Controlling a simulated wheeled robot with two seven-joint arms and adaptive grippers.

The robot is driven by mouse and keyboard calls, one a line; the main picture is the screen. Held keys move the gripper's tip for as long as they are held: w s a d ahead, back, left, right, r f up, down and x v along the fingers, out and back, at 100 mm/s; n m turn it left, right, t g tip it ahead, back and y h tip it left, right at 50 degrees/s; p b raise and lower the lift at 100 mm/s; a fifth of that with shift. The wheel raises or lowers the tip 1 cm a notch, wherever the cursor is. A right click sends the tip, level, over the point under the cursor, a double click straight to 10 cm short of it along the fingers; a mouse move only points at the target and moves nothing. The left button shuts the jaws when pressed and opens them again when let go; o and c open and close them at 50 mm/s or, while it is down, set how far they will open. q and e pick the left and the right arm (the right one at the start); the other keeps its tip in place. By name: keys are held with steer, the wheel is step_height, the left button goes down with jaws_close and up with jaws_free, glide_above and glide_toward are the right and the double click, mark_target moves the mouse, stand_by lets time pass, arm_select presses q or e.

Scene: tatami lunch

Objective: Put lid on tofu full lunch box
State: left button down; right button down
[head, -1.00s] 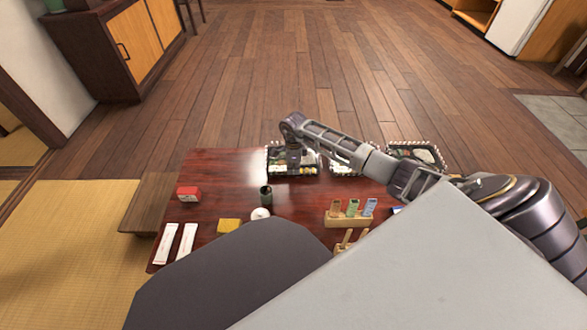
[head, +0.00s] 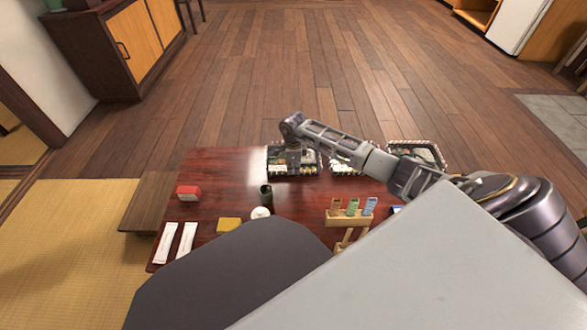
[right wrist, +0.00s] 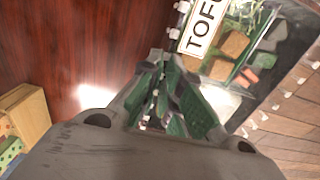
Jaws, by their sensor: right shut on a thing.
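The tofu lunch box (head: 305,170) stands at the far edge of the red-brown table, partly hidden by my right arm in the head view. The right wrist view shows its white TOFU label (right wrist: 203,27), brown tofu pieces, greens and a white-beaded edge. I cannot tell whether the lid is seated. My left gripper is not in view.
Another box (head: 347,170) stands to the right, partly behind my arm, and a further box (head: 417,153) at the far right. A wooden holder (head: 349,219), dark cup (head: 266,194), yellow block (head: 229,224) and red box (head: 188,192) stand nearer. The table's left-centre is clear.

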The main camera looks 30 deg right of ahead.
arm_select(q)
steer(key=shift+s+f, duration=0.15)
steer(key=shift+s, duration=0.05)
arm_select(e)
steer(key=shift+f, duration=0.1)
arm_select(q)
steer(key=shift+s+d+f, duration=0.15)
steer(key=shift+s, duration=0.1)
arm_select(e)
steer(key=shift+f, duration=0.1)
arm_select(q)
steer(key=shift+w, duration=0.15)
arm_select(e)
steer(key=c, duration=1.5)
jaws_free()
steer(key=shift+c, duration=0.2)
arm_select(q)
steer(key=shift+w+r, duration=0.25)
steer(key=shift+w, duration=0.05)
arm_select(e)
steer(key=o, duration=0.5)
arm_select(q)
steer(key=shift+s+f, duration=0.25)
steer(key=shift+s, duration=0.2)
arm_select(e)
steer(key=shift+o, duration=0.3)
